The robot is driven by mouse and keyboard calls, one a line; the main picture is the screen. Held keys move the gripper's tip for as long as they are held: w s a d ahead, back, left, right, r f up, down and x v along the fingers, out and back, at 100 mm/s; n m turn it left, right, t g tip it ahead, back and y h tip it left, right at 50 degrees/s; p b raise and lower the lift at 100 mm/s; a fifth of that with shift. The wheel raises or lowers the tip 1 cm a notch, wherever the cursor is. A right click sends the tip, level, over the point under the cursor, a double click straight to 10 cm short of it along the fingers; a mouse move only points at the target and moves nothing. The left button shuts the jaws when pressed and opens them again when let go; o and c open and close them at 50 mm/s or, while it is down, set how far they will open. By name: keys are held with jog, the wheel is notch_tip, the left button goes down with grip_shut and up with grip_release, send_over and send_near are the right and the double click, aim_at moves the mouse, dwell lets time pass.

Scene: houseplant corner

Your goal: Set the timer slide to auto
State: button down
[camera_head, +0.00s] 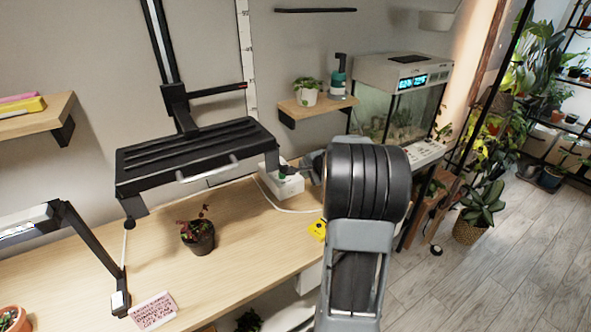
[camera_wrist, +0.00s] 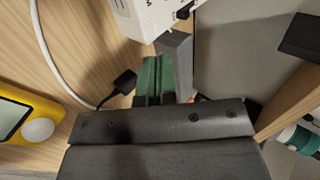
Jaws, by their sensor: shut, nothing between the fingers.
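The timer looks to be the white box (camera_head: 288,187) at the back of the wooden bench; a white cable runs from it. In the wrist view the white box (camera_wrist: 145,14) is at the top, cut off by the frame, with partial dark lettering. A small black piece (camera_wrist: 186,11) sticks out at its right edge; its setting cannot be read. My gripper (camera_wrist: 170,52) is shut and empty, with its fingertips just below the box, close to the black piece. Whether they touch cannot be told. In the head view my arm hides part of this area.
A yellow device (camera_wrist: 18,118) with a white knob lies left of my gripper. A black plug (camera_wrist: 122,86) and white cable (camera_wrist: 50,60) lie nearby. A black lamp panel (camera_head: 195,155) hangs over the bench. A potted plant (camera_head: 200,236) stands on the bench (camera_head: 160,262).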

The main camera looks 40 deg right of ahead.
aim_at(298, 176)
jog(key=x, duration=0.5)
jog(key=shift+f, duration=0.1)
jog(key=w+p, duration=0.1)
jog(key=w, duration=0.2)
jog(key=shift+w+d+p, duration=0.1)
jog(key=shift+w+p, duration=0.2)
jog(key=shift+w, duration=0.3)
jog(key=shift+w, duration=0.1)
